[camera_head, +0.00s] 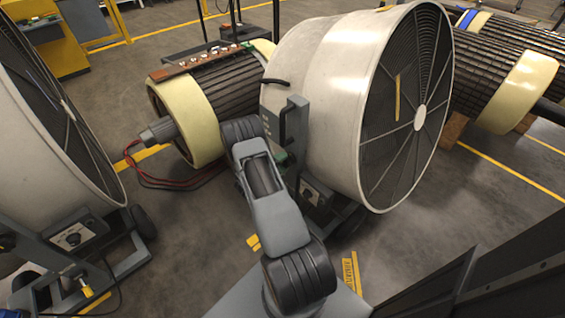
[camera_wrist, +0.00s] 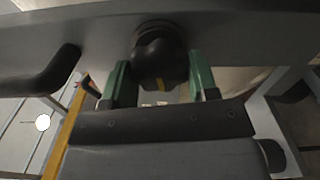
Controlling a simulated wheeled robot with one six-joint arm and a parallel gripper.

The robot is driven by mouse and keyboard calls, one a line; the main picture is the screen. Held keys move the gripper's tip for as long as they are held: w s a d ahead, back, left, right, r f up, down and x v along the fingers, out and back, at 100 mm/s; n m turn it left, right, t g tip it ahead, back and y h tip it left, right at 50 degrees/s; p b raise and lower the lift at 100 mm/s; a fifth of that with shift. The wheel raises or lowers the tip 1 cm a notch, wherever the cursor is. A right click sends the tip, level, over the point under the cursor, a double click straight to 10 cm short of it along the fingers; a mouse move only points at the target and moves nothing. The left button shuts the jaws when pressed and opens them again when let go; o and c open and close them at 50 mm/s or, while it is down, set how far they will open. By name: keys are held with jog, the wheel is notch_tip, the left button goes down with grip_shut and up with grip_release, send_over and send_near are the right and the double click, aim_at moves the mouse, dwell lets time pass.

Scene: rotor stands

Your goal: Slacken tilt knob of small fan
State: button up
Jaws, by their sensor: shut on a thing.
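A drum fan (camera_head: 325,70) with a pale housing and dark grille stands on a grey wheeled frame in the middle of the head view. My gripper (camera_head: 284,159) reaches its near side bracket. In the wrist view, a black lobed tilt knob (camera_wrist: 159,55) with a yellow mark sits on the grey bracket (camera_wrist: 235,35). The green fingers of my gripper (camera_wrist: 161,84) are on either side of the knob and shut on it. The knob is hidden in the head view behind my arm and the bracket.
Another drum fan (camera_head: 40,150) stands at the left, cut by the frame. A ribbed rotor (camera_head: 220,88) with cream end bands lies behind my arm, red cables (camera_head: 165,181) beside it. A black handle (camera_wrist: 45,75) is left of the knob. Floor between the fans is mostly clear.

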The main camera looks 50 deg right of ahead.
dwell(0.3)
jog(key=o, duration=0.9)
jog(key=shift+o, duration=0.2)
jog(key=w+a+p, duration=0.1)
jog(key=a, duration=1.2)
jog(key=shift+a, duration=0.4)
